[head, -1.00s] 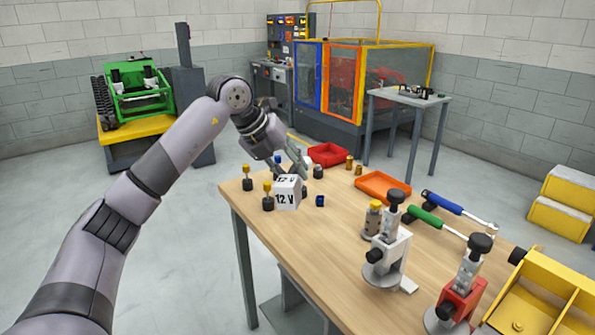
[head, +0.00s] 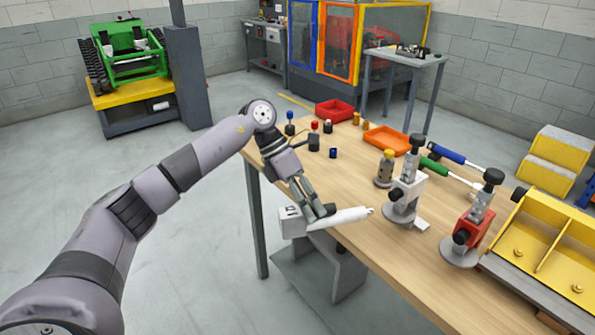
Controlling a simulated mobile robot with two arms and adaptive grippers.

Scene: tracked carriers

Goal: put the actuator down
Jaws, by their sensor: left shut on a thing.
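The white actuator (head: 345,219) has a box-shaped end (head: 292,222) with dark marking and a pale tube pointing right. My left gripper (head: 322,212) is shut on it near the box end. It is at the near-left edge of the wooden table (head: 345,262), with the box end out past the edge in the picture. I cannot tell whether the tube touches the tabletop. My right gripper is not in view.
Two clamp stands, one white (head: 407,190) and one red (head: 472,230), stand to the right. Green (head: 433,166) and blue (head: 447,153) actuators lie behind them. Orange (head: 386,139) and red (head: 334,110) trays sit farther back. Small capped parts stand at the far left.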

